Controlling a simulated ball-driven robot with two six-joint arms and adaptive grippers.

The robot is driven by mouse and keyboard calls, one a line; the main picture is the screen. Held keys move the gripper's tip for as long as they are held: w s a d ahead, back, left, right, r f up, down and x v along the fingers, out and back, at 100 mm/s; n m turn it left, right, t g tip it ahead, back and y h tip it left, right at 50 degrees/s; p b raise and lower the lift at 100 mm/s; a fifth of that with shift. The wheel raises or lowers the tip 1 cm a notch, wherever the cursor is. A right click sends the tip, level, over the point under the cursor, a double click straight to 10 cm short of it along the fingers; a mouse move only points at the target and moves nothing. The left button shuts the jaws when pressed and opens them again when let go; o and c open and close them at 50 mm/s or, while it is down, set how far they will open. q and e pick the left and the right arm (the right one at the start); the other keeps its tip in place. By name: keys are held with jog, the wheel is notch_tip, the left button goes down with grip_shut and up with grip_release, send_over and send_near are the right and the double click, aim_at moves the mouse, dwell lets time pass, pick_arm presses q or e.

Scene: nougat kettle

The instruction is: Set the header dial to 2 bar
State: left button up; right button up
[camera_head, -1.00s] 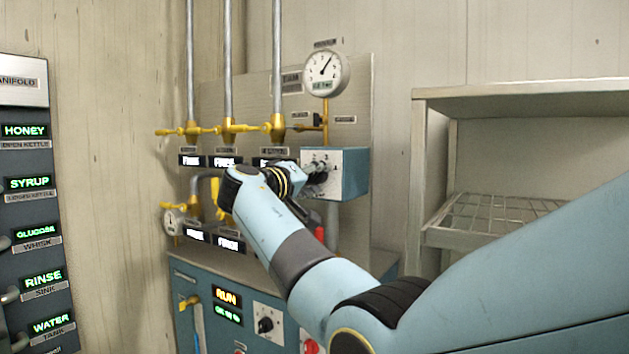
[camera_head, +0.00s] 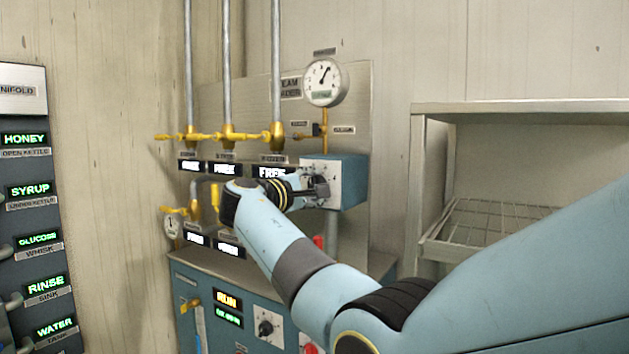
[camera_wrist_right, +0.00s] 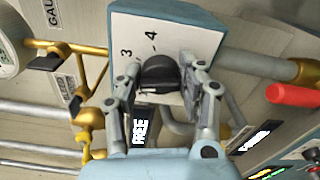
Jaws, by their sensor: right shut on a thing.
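The header dial is a black knob on the white face of a blue box (camera_head: 348,182) on the steam panel. In the right wrist view the knob (camera_wrist_right: 160,74) sits between the two fingers of my right gripper (camera_wrist_right: 158,80), which is shut on it. The numbers 3 and 4 show on the white face (camera_wrist_right: 185,38) beyond the knob; its pointer and the other marks are hidden. In the head view my right gripper (camera_head: 318,188) is at the box's face and covers the knob. A round gauge (camera_head: 323,82) hangs above the box. My left gripper is not in view.
Vertical pipes with yellow valves (camera_head: 228,135) stand left of the box, above lit labels. A blue control cabinet (camera_head: 245,300) is below. A metal shelf rack (camera_head: 520,108) stands at right, and a labelled manifold panel (camera_head: 35,120) at far left.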

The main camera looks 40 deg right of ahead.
jog(key=shift+n+p, duration=0.4)
jog(key=shift+n, duration=0.5)
jog(key=o, duration=1.1)
jog(key=shift+a, duration=0.1)
jog(key=shift+o, duration=0.2)
jog(key=v, duration=0.7)
jog(key=shift+a, duration=0.2)
